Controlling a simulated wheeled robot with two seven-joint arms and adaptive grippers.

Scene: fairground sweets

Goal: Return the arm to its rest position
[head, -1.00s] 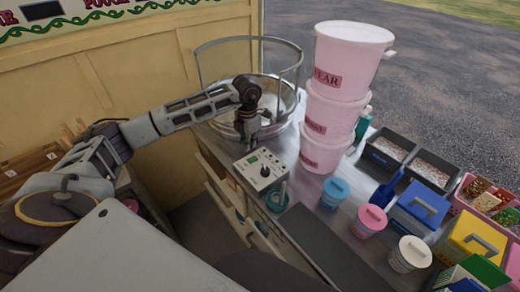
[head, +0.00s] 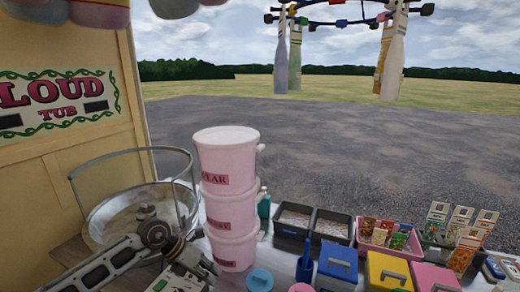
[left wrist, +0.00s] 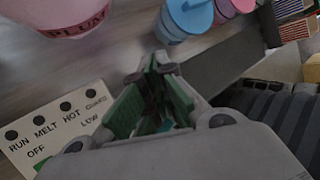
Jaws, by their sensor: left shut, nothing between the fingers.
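My left arm comes in from the lower left in the head view. Its gripper (head: 208,268) is shut and empty. It hangs over the counter, in front of the stack of pink tubs (head: 228,210) and close to the white control box (head: 176,283). In the left wrist view the gripper's green-padded fingers (left wrist: 150,66) come together at the tips with nothing between them. The control box's panel (left wrist: 45,128), marked RUN, MELT, HOT, OFF and LOW, lies beside them on the left. My right gripper is not in view.
The metal candyfloss bowl (head: 105,235) with its rail stands left of the tubs. Blue- and pink-lidded cups (left wrist: 188,15) stand beyond the fingers. Dark trays (head: 293,220), a blue box (head: 338,262), a yellow box (head: 388,270) and a pink crate (head: 366,249) fill the right.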

